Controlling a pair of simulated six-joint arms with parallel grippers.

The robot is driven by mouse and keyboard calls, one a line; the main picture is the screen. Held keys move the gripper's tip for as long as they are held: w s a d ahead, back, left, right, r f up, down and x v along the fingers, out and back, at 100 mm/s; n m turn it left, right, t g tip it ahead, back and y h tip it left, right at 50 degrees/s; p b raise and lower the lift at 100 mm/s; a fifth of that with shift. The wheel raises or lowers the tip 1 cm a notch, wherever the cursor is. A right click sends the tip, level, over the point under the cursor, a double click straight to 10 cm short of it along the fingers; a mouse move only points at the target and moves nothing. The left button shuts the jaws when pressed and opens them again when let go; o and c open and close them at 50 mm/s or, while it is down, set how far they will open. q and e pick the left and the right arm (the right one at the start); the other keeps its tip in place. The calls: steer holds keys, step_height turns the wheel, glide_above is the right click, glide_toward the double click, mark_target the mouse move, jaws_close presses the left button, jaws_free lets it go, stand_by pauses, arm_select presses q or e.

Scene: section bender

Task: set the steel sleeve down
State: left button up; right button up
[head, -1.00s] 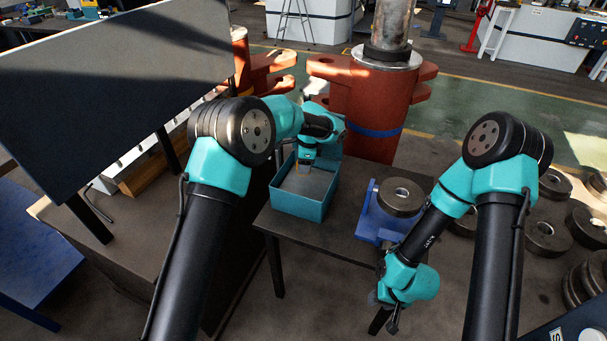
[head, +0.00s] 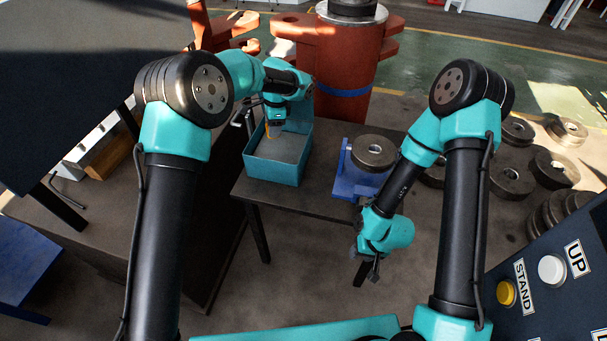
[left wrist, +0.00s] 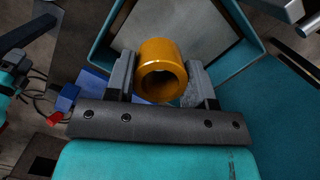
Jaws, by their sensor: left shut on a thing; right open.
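The sleeve (left wrist: 148,52) is a short amber-coloured ring with a wide bore, seen end-on in the left wrist view. My left gripper (left wrist: 160,85) is shut on it, one finger on each side. In the head view the left gripper (head: 272,130) is over the open teal box (head: 275,172), toward its back left, and the sleeve is a thin orange sliver. I cannot tell whether the sleeve touches the box's grey floor (head: 285,147). My right gripper (head: 366,272) is open and empty, pointing down in front of the dark table (head: 310,204).
A blue fixture (head: 348,185) with a thick steel ring (head: 374,151) stands right of the box. A red machine column (head: 335,65) rises behind. Several steel discs (head: 512,178) lie at right. A button panel (head: 540,285) is at lower right, a dark board (head: 70,85) at left.

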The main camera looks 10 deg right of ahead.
arm_select(q)
steer(key=s+a+n+g, duration=0.1)
steer(key=s+a+n, duration=0.3)
steer(key=s+n, duration=0.6)
steer(key=s+d+f+m+t, duration=0.1)
steer(key=s+d+f+m, duration=0.3)
steer(key=s+m, duration=0.2)
steer(key=s+d+f+m+t, duration=0.1)
steer(key=s+d+f+m, duration=0.3)
steer(key=m, duration=0.6)
steer(key=s+d+f+m+h, duration=0.1)
steer(key=s+d+f+m, duration=0.3)
steer(key=s+m, duration=0.4)
steer(key=shift+s+d+m+t, duration=0.3)
steer(key=shift+m+t, duration=0.1)
steer(key=shift+w, duration=0.1)
steer(key=w+d, duration=0.1)
steer(key=w, duration=0.4)
steer(key=w+f, duration=0.1)
steer(key=w, duration=0.4)
steer(key=w+d, duration=0.1)
steer(key=w, duration=0.4)
steer(key=shift+d+f, duration=0.25)
steer(key=shift+d, duration=0.05)
